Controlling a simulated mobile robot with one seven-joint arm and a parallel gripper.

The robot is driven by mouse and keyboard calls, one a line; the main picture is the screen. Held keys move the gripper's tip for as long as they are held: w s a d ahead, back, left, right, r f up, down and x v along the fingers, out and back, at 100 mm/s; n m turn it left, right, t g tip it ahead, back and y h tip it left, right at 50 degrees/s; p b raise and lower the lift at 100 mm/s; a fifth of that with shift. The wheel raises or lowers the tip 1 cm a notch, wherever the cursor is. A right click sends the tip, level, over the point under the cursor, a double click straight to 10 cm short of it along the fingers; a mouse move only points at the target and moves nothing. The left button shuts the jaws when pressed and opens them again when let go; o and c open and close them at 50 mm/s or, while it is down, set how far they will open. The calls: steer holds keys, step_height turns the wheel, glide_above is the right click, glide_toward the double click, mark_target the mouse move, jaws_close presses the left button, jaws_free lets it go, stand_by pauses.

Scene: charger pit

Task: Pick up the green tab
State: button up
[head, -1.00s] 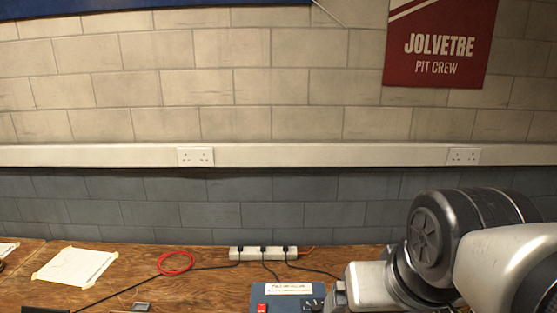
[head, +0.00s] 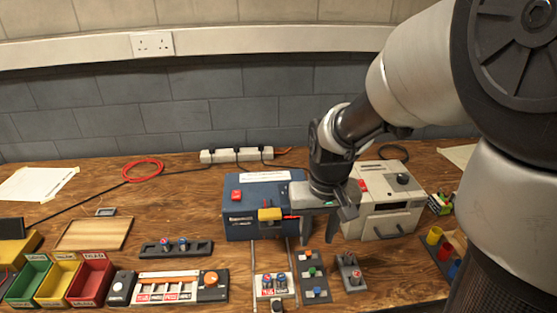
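A dark grey holder (head: 315,283) lies at the front middle of the wooden bench. It bears an orange piece, a green piece that looks like the green tab (head: 312,272), and a blue piece, one in front of the other. The green tab is the middle one. My gripper (head: 318,239) points down just behind and above the holder, in front of the two boxes. Its two fingers are apart, with nothing seen between them. The gripper does not appear to touch the tab.
A blue box (head: 238,229) and a light grey box (head: 385,228) stand close behind my gripper. A small grey block (head: 350,276) and a white-topped unit (head: 265,288) flank the holder. Green, yellow and red bins (head: 92,279) stand front left. Coloured cups (head: 434,236) stand at the right.

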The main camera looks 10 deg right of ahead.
steer(key=b, duration=0.2)
glide_above(313, 271)
steer(key=f, duration=0.8)
steer(key=shift+s+a+f, duration=0.1)
steer(key=shift+a+f, duration=0.1)
steer(key=shift+f, duration=0.05)
step_height(313, 271, down, 5)
steer(key=b, duration=0.2)
steer(key=shift+d+f+b, duration=0.15)
steer(key=shift+b, duration=0.25)
jaws_close()
